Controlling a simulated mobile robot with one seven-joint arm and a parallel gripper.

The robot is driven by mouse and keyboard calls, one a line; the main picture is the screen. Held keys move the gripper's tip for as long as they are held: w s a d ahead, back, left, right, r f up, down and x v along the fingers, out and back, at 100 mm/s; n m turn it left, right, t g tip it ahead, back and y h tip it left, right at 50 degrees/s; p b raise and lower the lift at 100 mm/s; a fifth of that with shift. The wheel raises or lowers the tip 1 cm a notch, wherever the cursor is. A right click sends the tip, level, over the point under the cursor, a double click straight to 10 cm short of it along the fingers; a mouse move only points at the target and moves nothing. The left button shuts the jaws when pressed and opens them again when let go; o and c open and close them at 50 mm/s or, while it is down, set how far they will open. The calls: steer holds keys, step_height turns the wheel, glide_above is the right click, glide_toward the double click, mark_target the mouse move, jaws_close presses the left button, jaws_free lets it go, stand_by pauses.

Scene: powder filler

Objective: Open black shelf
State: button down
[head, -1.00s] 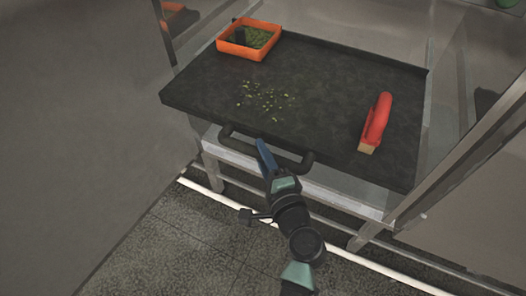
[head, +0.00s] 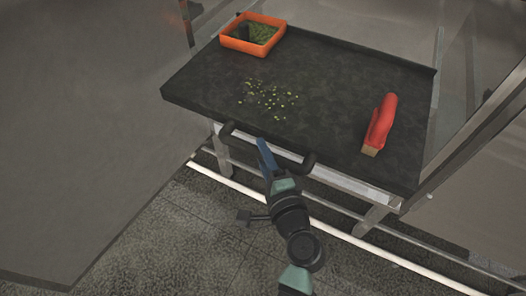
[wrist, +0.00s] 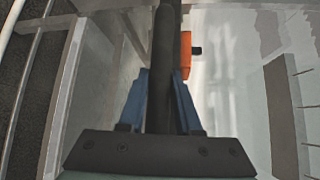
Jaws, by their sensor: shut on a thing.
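The black shelf (head: 320,110) is a flat dark board that juts out from a metal frame in the head view. A black bar handle (head: 298,163) runs along its front edge. My gripper (head: 266,155) is at the middle of this handle, with blue fingers. In the wrist view, the blue fingers (wrist: 158,105) are on both sides of the dark handle bar (wrist: 162,70), shut on it.
On the shelf are an orange tray (head: 224,40) with green bits at the back left, scattered green crumbs (head: 268,97), and a red-handled brush (head: 380,122) at the right. A grey panel (head: 80,120) stands at left. Metal posts (head: 470,135) stand at right. Floor in front is clear.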

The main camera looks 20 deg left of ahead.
steer(key=c, duration=0.6)
jaws_free()
steer(key=shift+s+d, duration=0.1)
steer(key=v, duration=1.2)
steer(key=shift+s+d+b, duration=0.2)
steer(key=shift+s+b, duration=0.15)
steer(key=shift+b, duration=0.1)
